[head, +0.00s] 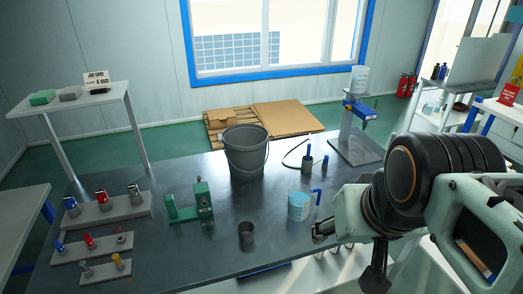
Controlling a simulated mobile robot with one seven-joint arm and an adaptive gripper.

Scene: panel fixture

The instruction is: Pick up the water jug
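The water jug (298,208) is a small light-blue see-through vessel with a blue handle on its right side. It stands upright on the dark workbench (190,240), right of the middle. My gripper (322,232) is at the lower right of the jug, at the end of my mint-green and black arm. Its dark fingers look apart from the jug, and nothing shows held in them. They are small and seen at an angle, so I cannot tell whether they are open or shut.
A grey bucket (246,154) stands behind the jug, and a dark metal cup (246,232) stands to its left. A green vise-like fixture (190,204) and grey racks (108,211) fill the left side. A blue-topped stand (356,110) is at the back right.

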